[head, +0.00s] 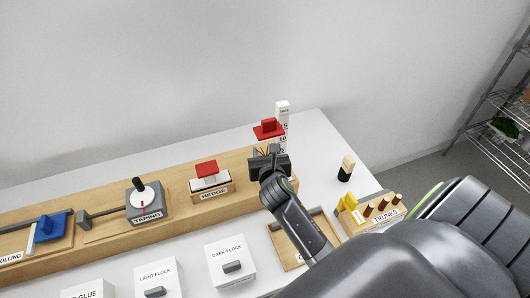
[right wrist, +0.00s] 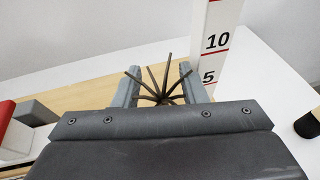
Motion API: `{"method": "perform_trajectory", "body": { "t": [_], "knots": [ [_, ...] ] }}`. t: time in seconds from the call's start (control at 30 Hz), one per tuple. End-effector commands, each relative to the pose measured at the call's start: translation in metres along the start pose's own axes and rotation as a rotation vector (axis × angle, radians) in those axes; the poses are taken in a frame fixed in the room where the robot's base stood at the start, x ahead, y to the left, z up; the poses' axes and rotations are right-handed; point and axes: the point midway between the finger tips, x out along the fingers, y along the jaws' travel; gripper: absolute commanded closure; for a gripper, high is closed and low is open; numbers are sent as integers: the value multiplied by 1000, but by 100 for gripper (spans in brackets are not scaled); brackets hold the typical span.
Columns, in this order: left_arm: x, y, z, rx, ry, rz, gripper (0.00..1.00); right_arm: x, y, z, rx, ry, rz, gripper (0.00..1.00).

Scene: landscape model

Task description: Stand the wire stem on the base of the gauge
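The gauge (head: 282,109) is a white upright post with red marks and numbers at the back right; it also shows in the right wrist view (right wrist: 219,28). A red slider plate (head: 268,129) sits at its upper part. My right gripper (head: 266,153) is in front of the post, with its fingers apart on either side of the wire stem (right wrist: 160,87). The stem's thin brown wires fan upward between the fingers. Its foot and the gauge's base are hidden by the gripper, so I cannot tell whether they touch. My left gripper is out of view.
On the wooden board (head: 105,180) stand the red-topped HEDGE block (head: 211,188), the TAPING block (head: 149,207) and a blue piece (head: 52,227). White flock boxes (head: 230,262) stand in front. The TRUNKS rack (head: 383,218) and a dark bottle (head: 346,169) are right.

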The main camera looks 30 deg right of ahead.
Motion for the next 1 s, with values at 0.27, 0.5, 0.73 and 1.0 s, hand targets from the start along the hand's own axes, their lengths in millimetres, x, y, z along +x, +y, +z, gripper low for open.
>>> {"method": "perform_trajectory", "body": {
  "t": [0.27, 0.5, 0.73, 1.0],
  "knots": [
    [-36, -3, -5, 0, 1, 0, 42, -44, 0, 4, 2, 8, -2, 62],
    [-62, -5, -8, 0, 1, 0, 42, -87, 0, 4, 3, 7, -3, 62],
    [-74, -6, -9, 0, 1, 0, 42, -112, 0, 1, 1, 5, -2, 62],
    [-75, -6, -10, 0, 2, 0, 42, -118, 0, 0, 0, 2, -1, 62]
  ]
}}
